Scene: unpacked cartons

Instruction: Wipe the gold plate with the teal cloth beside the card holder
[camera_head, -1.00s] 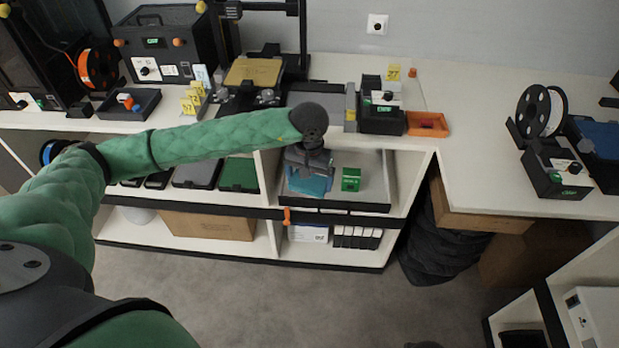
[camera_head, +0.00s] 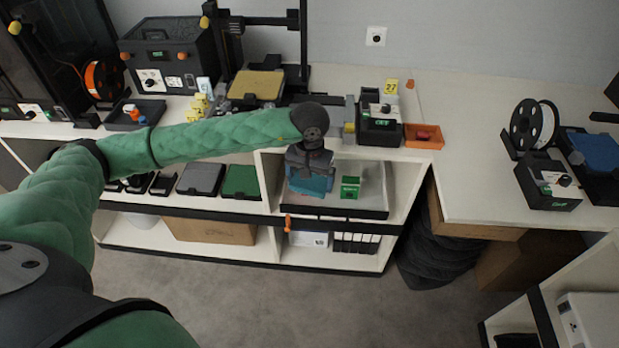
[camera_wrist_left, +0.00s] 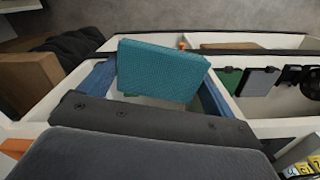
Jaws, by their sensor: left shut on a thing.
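The gold plate (camera_head: 257,85) lies flat on a printer's bed on the white counter. The teal cloth (camera_head: 313,184) is a folded pad hanging below my left gripper (camera_head: 310,170), in front of the open shelf under the counter. In the left wrist view the cloth (camera_wrist_left: 160,68) sits between the blue fingers of the left gripper (camera_wrist_left: 158,88), which is shut on it. The gripper is below and to the right of the plate, apart from it. Yellow numbered cards in a small holder (camera_head: 199,106) stand left of the plate, partly behind my arm. My right gripper is not in view.
A green box (camera_head: 350,187) stands in the shelf tray (camera_head: 373,180) right of the cloth. A black control box (camera_head: 380,128) and an orange bin (camera_head: 424,137) stand on the counter above. The counter's front edge lies between gripper and plate.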

